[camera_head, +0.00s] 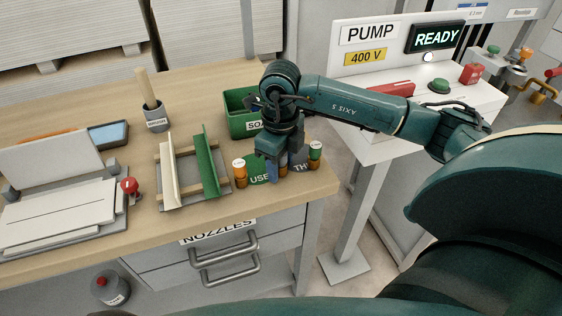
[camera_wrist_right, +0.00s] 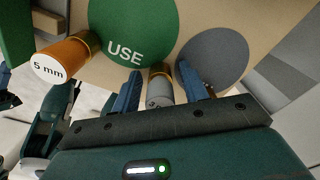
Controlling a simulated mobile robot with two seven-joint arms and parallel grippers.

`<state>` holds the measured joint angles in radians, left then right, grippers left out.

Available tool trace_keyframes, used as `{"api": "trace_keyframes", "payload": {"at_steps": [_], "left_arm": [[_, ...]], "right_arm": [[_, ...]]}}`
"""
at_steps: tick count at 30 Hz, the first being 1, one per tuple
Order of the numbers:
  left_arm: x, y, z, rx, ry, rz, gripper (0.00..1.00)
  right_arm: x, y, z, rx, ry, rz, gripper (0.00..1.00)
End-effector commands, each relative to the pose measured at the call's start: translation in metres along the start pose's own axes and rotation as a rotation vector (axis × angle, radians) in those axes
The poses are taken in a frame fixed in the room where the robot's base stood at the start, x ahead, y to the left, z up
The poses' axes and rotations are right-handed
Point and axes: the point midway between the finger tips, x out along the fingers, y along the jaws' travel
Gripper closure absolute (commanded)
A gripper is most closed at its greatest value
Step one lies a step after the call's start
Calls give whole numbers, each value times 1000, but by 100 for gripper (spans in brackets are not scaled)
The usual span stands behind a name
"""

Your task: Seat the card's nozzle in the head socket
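My right gripper (camera_head: 273,168) points down over the bench's front right corner. An orange nozzle marked 5 mm (camera_wrist_right: 66,56) stands to the left, also in the head view (camera_head: 240,174). Another nozzle with a green body (camera_head: 315,153) stands at right. A green disc reading USE (camera_wrist_right: 130,28) and a grey disc (camera_wrist_right: 213,60) lie among them. I cannot make out the card or head socket.
A rack with green and cream panels (camera_head: 208,160) stands left of the nozzles, a green bin (camera_head: 238,123) behind. The bench edge and NOZZLES drawer (camera_head: 222,246) are in front. The PUMP cabinet (camera_head: 465,98), showing READY, stands right, under my right arm.

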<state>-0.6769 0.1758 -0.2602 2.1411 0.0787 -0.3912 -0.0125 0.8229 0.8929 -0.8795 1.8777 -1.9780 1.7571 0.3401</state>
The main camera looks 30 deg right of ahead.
Motion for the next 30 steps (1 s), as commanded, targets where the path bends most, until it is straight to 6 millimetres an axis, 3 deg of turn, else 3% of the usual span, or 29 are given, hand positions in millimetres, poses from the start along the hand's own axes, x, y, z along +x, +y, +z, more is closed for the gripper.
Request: {"api": "trace_keyframes", "payload": {"at_steps": [15,23,26,30], "left_arm": [[-1,2,-3,0,7,4,55],[-1,2,-4,0,8,4,55],[-1,1,-3,-1,8,3,55],[0,1,-3,-2,8,3,55]], "right_arm": [[0,0,0,0,0,0,99],[-2,0,0,0,-1,0,100],[-12,0,1,1,-2,0,100],[-38,-1,1,0,-7,-2,100]]}}
